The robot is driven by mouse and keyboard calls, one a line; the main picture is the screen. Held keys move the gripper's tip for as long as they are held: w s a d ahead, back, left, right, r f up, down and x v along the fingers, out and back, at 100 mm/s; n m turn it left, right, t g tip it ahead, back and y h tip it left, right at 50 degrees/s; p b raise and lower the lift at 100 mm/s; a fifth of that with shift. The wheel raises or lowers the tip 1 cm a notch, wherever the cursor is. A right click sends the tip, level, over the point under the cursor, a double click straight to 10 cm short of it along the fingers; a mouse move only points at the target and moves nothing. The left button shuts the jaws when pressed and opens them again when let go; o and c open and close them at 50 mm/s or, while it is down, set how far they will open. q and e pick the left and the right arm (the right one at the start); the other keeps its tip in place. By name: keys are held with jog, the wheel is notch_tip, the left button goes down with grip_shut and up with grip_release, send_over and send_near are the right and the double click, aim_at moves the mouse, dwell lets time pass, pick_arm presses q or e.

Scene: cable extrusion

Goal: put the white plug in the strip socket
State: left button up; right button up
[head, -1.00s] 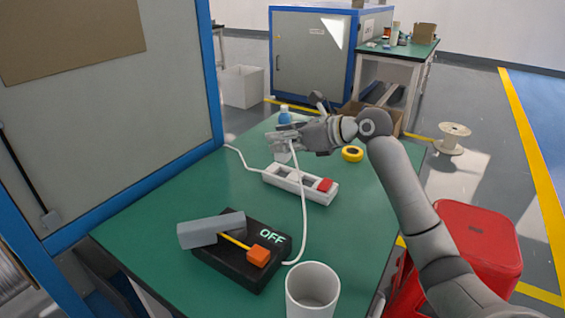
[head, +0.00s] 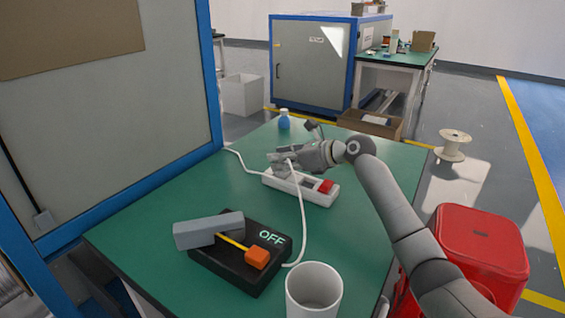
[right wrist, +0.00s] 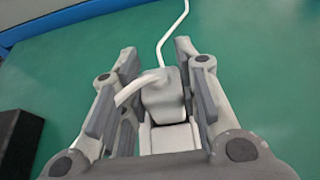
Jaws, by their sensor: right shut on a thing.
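My right gripper (head: 280,166) is shut on the white plug (right wrist: 163,97), over the left end of the strip socket (head: 318,196). In the right wrist view the plug sits between the fingers, with its cord bending off to the left. A white surface (right wrist: 170,138) shows just below the plug; I cannot tell whether they touch or whether any prongs are inserted. The strip is white with a red switch (head: 326,187) at its right end; my gripper hides its left part. The plug's white cord (head: 303,220) hangs down to the table. My left gripper is not in view.
A black switch box (head: 262,278) marked OFF with a grey bar and orange knob is at front left. A white cup (head: 314,290) stands at the front edge. A blue bottle (head: 284,121) stands at the back. The green table (head: 360,225) is clear right of the strip.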

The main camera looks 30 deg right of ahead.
jog(key=shift+f, duration=0.1)
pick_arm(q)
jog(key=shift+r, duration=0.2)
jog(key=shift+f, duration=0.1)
pick_arm(e)
jog(key=o, duration=1)
jog(key=shift+f, duration=0.1)
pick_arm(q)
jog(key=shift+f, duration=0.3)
pick_arm(e)
jog(key=shift+s+d+r, duration=0.2)
jog(key=shift+s+r, duration=0.05)
jog(key=shift+s, duration=0.05)
pick_arm(q)
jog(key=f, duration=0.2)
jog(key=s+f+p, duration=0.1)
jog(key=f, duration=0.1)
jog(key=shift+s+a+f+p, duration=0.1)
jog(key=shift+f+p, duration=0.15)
jog(key=shift+p, duration=0.05)
pick_arm(e)
jog(key=v, duration=1.1)
jog(key=shift+s, duration=0.2)
